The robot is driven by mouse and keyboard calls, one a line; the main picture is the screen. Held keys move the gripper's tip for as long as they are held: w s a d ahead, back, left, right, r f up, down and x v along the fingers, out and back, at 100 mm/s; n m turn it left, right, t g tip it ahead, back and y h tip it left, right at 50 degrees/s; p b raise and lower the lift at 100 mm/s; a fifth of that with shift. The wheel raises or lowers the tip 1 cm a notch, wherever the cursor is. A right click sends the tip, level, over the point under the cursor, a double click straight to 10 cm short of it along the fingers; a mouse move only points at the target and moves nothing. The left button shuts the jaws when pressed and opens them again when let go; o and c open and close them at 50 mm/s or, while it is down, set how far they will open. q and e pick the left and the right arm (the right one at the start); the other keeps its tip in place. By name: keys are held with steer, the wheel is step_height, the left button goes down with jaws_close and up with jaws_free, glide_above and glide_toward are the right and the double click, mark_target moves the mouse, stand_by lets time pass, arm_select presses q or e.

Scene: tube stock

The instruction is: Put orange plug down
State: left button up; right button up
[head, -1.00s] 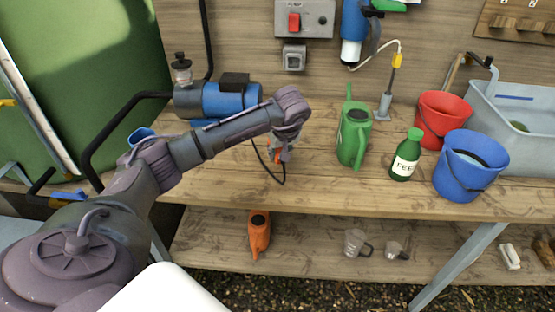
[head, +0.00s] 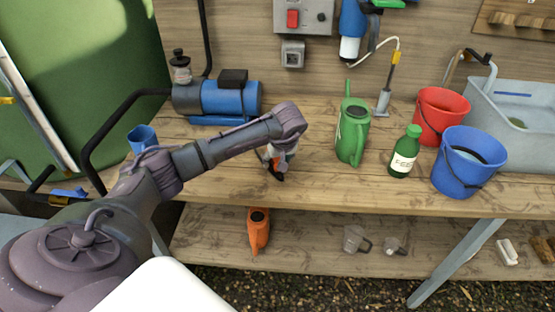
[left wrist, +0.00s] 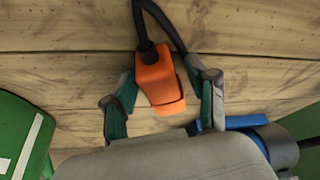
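The orange plug (left wrist: 160,80) with its black cable shows in the left wrist view, lying over the wooden bench top. In the head view a small part of it (head: 276,163) shows under my left wrist, low at the bench top. My left gripper (left wrist: 163,85) has one finger on each side of the plug, with narrow gaps beside it, so it looks open around the plug. In the head view my left gripper (head: 275,165) is partly hidden by the wrist. My right gripper is not in view.
A blue pump (head: 228,98) stands behind left. A green watering can (head: 352,132), a green bottle (head: 404,153), a blue bucket (head: 468,162) and a red bucket (head: 440,112) stand to the right. The bench (head: 225,185) is clear around the gripper. An orange can (head: 258,232) is on the shelf below.

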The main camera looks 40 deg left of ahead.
arm_select(q)
steer(key=shift+r, duration=0.2)
steer(key=v, duration=1.2)
steer(key=shift+b, duration=0.4)
